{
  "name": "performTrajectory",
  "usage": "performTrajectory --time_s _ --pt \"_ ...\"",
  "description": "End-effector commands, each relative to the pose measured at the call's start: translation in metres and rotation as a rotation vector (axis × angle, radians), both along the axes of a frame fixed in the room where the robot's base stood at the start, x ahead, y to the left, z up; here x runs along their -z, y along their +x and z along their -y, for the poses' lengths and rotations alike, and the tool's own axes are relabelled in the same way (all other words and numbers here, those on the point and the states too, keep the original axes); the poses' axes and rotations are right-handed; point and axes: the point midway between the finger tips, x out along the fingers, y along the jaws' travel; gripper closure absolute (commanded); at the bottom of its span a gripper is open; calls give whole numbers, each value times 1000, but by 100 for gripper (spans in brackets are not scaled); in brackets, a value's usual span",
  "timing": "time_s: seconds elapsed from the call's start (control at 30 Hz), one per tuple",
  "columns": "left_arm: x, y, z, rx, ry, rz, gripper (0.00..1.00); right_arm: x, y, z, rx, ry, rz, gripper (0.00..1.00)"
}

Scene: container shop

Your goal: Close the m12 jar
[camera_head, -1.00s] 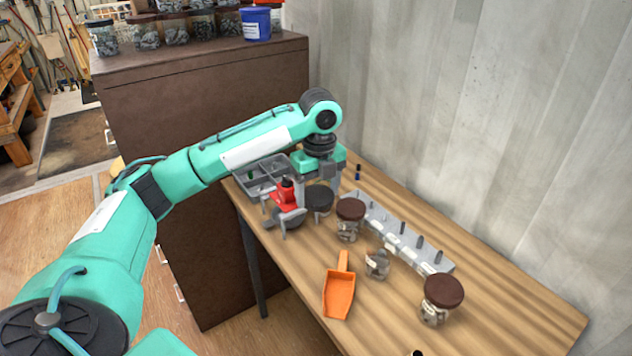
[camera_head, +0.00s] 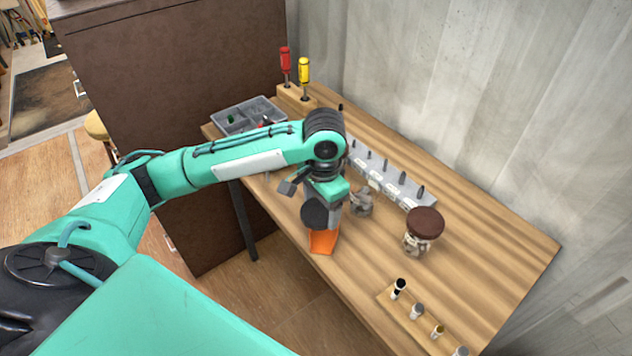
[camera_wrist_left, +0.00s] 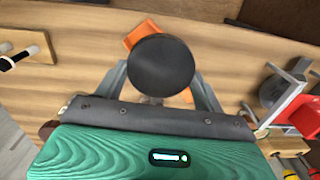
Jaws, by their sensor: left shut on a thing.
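My left gripper (camera_head: 322,204) is shut on a dark round lid (camera_head: 314,215). It holds the lid above the table, over the orange scoop (camera_head: 322,242). In the left wrist view the lid (camera_wrist_left: 161,65) sits between the two grey fingers. An open glass jar (camera_head: 361,204) with dark contents stands just right of the gripper, partly hidden by it. I cannot read its label. A second jar (camera_head: 416,245) with a brown lid (camera_head: 425,223) stands further right. My right gripper is not in view.
A grey rack (camera_head: 405,190) with several upright pegs runs along the wall. A board with several small vials (camera_head: 398,288) lies at the front right. A divided grey tray (camera_head: 240,117) and red (camera_head: 285,65) and yellow (camera_head: 304,77) screwdrivers stand at the far end. The wood right of the lidded jar is clear.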

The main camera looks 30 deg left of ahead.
Motion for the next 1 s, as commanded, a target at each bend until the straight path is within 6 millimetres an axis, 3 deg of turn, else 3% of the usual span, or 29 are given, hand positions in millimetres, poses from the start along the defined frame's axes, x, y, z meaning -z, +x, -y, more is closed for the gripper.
performTrajectory --time_s 0.3,0.7,0.77,0.97,1.0 --pt "15 -27 22 -362 -18 8 50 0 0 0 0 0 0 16" --pt "17 -30 25 -429 -22 9 50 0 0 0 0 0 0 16" --pt "17 -30 25 -429 -22 9 50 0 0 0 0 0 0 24" --pt "17 -30 25 -429 -22 9 50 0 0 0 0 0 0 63" --pt "17 -30 25 -429 -22 9 50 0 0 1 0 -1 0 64"
